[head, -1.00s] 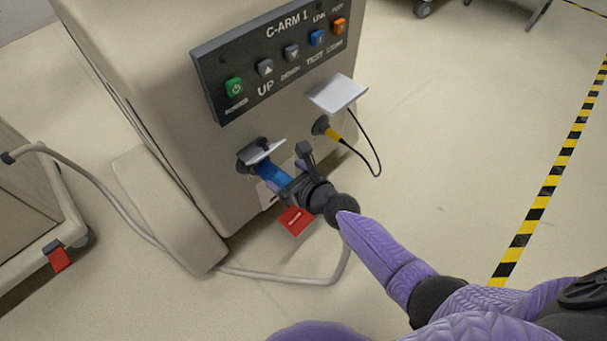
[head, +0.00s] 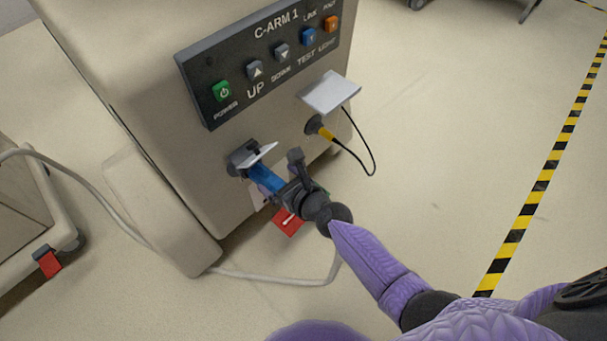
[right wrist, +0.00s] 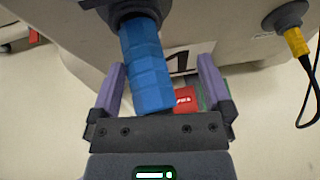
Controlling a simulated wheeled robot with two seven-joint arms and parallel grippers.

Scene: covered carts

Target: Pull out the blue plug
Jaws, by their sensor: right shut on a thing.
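The blue plug (head: 264,179) is at the dark socket (head: 242,158) on the front of the C-ARM 1 cart (head: 195,165), under a raised pale flap (head: 261,154). The gripper partly hides the plug in the head view. My left gripper is not in view.
A yellow-and-black plug (head: 325,133) with a black cable sits in another socket on the right, below a pale raised cover (head: 330,93). A button panel (head: 265,65) is above. A red tag (head: 287,222) hangs low. A grey hose (head: 275,276) crosses the floor.

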